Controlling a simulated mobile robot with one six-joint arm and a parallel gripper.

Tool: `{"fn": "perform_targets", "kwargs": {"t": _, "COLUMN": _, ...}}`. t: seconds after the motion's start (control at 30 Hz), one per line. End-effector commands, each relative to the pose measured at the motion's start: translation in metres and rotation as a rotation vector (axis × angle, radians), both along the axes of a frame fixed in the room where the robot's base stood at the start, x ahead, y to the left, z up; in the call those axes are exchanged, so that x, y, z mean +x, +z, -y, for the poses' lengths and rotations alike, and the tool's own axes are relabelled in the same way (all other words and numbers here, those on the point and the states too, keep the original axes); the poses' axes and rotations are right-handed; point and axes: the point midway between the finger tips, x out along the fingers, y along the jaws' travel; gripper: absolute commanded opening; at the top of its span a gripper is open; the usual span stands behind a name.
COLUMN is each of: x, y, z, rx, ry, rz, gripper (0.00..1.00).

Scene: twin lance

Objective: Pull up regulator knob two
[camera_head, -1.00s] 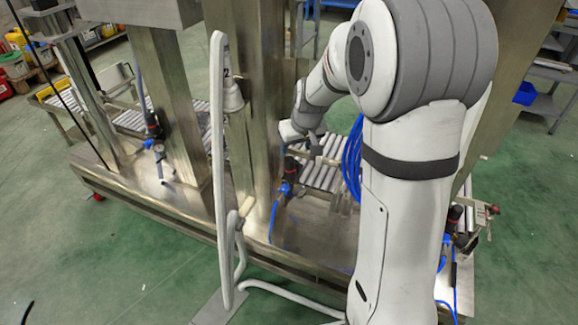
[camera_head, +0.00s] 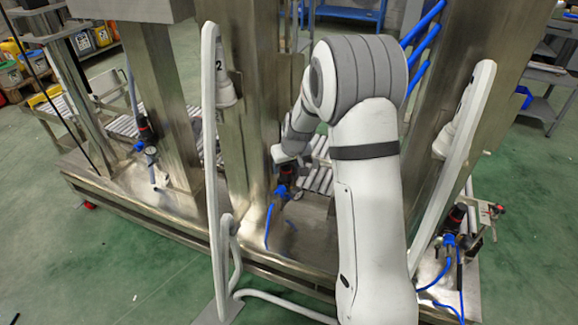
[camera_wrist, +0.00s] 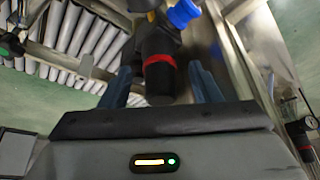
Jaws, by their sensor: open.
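The middle regulator (camera_head: 285,178), by the lance and cone marked 2, stands on the steel base with blue fittings and hose. In the wrist view its black knob (camera_wrist: 160,84) with a red ring (camera_wrist: 159,62) is between my two fingers. My gripper (camera_wrist: 160,75) is open, with a finger on each side of the knob; I cannot tell if either touches it. In the head view my gripper (camera_head: 286,160) is just above the middle regulator, and its fingers are mostly hidden or too small to see.
A white lance (camera_head: 213,150) stands left of my arm, another (camera_head: 458,140) to its right. Steel columns (camera_head: 250,110) rise close beside the regulator. Other regulators stand at left (camera_head: 148,135) and right (camera_head: 453,222). Rollers (camera_head: 318,180) lie behind.

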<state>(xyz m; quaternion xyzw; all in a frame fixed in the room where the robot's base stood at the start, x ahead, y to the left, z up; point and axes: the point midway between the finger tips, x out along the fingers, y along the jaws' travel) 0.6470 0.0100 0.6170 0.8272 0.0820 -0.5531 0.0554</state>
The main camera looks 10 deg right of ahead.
Motion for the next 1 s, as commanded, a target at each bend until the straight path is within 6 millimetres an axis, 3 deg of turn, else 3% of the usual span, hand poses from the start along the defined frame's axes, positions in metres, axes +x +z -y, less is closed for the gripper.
{"fn": "perform_targets", "kwargs": {"t": 0.17, "x": 0.0001, "y": 0.0002, "z": 0.0002, "rx": 0.000, "ry": 0.000, "rz": 0.000, "gripper": 0.57}}
{"fn": "perform_targets", "kwargs": {"t": 0.87, "x": -0.0001, "y": 0.0004, "z": 0.0007, "rx": 0.000, "ry": -0.001, "rz": 0.000, "gripper": 0.00}}
{"fn": "perform_targets", "kwargs": {"t": 1.0, "x": -0.0001, "y": 0.0013, "z": 0.0008, "rx": 0.000, "ry": -0.001, "rz": 0.000, "gripper": 0.00}}
